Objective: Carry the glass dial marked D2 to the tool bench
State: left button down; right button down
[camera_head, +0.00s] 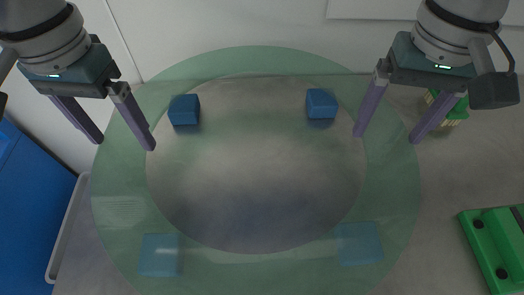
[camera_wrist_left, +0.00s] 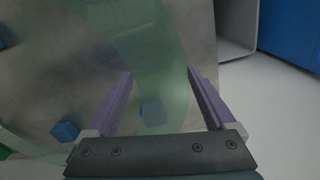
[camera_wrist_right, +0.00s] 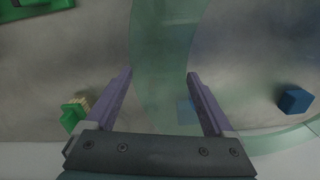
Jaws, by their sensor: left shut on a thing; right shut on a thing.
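A wide, clear green glass ring, the dial (camera_head: 118,205), spans the middle of the head view. I see no D2 mark on it. My left gripper (camera_head: 126,144) is shut across the ring's left band, one finger on each side; the band (camera_wrist_left: 155,70) also runs between the fingers in the left wrist view. My right gripper (camera_head: 386,138) is shut across its right band in the same way, and that band (camera_wrist_right: 160,70) shows in the right wrist view. I cannot tell how high the dial is above the surface. I cannot tell which surface is the tool bench.
Below is a grey metal surface (camera_head: 255,170). Blue blocks (camera_head: 184,112) (camera_head: 321,106) show through the ring's opening, and two more (camera_head: 159,254) (camera_head: 360,243) through its glass. Green items (camera_head: 495,245) (camera_head: 450,108) lie at right. A blue panel (camera_head: 30,215) stands at left.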

aim_at(123, 142)
pick_arm(q)
jog(key=shift+f, duration=0.2)
pick_arm(e)
jog(key=shift+w+f, duration=0.1)
jog(key=shift+w, duration=0.05)
